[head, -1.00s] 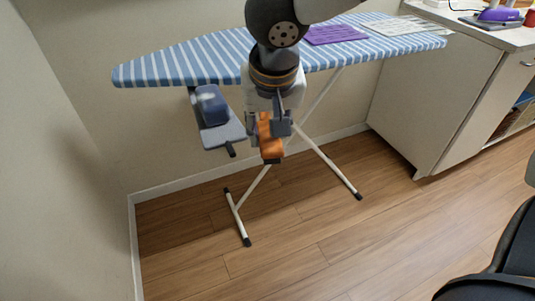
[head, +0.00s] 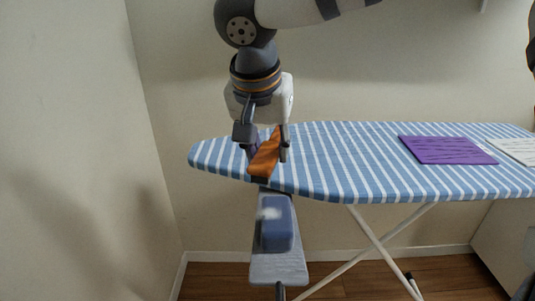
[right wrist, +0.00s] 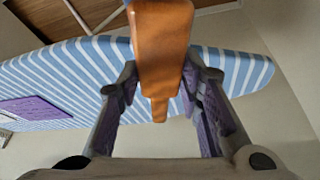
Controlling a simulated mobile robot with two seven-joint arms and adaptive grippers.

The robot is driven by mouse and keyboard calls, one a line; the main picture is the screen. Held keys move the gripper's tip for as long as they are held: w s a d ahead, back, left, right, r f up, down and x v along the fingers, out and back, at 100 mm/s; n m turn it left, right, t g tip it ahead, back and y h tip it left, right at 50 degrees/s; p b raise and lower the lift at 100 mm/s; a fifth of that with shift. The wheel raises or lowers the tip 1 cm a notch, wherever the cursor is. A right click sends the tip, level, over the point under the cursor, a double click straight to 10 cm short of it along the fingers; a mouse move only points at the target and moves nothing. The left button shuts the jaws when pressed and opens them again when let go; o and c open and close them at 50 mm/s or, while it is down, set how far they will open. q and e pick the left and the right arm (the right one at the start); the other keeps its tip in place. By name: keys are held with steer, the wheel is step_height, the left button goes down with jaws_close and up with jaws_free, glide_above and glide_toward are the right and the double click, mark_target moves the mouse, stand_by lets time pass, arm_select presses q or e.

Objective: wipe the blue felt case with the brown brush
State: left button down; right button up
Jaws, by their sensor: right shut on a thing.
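My right gripper (head: 267,154) is shut on the orange-brown brush (head: 264,163), which hangs down and tilts a little. In the right wrist view the brush (right wrist: 160,50) sits between the two fingers. The blue felt case (head: 280,232) rests on a narrow grey-blue side rest below the ironing board's left end. A pale patch shows on the case's upper left. In the head view the brush appears above the case, with a visible gap between them. The case does not show in the right wrist view. My left gripper is not in view.
The striped ironing board (head: 340,180) lies behind and right of the side rest (head: 280,271). A purple folded cloth (head: 447,150) and a white one (head: 518,149) lie on its right part. Walls stand at the left and behind. Open floor shows low at the right.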

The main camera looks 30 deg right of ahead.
glide_above(270, 195)
steer(key=s+a, duration=0.1)
steer(key=shift+s+a+f, duration=0.1)
steer(key=shift+a+f, duration=0.05)
steer(key=shift+f, duration=2.8)
steer(key=shift+f, duration=0.95)
steer(key=shift+s+a, duration=0.5)
steer(key=shift+s, duration=0.35)
steer(key=shift+s+a, duration=0.5)
steer(key=shift+s, duration=0.3)
steer(key=shift+f, duration=0.1)
steer(key=shift+w+d, duration=0.55)
steer(key=shift+w, duration=0.3)
steer(key=shift+w+d, duration=0.5)
steer(key=shift+w, duration=0.35)
steer(key=shift+r, duration=3.1)
